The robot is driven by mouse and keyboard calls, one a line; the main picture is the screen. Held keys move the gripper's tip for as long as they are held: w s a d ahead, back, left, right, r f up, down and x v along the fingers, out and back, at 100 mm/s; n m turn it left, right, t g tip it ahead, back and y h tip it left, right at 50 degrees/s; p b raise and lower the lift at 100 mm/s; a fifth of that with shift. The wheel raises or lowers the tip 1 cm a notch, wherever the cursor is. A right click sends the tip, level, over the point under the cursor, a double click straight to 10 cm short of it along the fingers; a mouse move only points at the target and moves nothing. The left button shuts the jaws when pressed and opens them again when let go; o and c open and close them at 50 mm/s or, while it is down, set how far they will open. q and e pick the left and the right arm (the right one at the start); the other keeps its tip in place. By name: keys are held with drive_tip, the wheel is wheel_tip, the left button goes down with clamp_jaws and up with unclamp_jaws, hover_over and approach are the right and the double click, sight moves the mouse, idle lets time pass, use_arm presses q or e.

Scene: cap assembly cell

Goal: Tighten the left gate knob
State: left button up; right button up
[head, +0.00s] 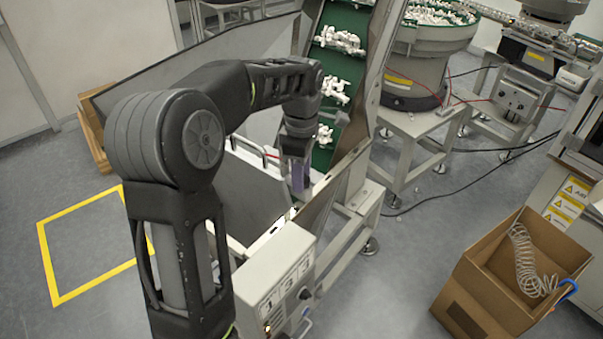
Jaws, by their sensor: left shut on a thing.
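My left arm comes in from the left and reaches over the hopper beside the green conveyor. My left gripper (298,183) points down at the foot of the conveyor, close to the hopper's metal side wall (322,208). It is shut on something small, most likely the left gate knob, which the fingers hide. I cannot make out the knob's shape or how far it is turned. My right gripper is not in view.
The green conveyor (323,158) carries white parts on its cleats. A control box (272,285) stands in front of the hopper. A bowl feeder (420,65) stands behind. A cardboard box (500,290) with a coiled hose is at the lower right. Floor between is clear apart from cables.

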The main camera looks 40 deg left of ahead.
use_arm(q)
drive_tip(key=shift+m, duration=0.5)
clamp_jaws()
drive_tip(key=m, duration=1.1)
drive_tip(key=shift+r, duration=0.1)
drive_tip(key=o, duration=1.2)
unclamp_jaws()
drive_tip(key=shift+o, duration=0.2)
drive_tip(key=shift+r, duration=3.85)
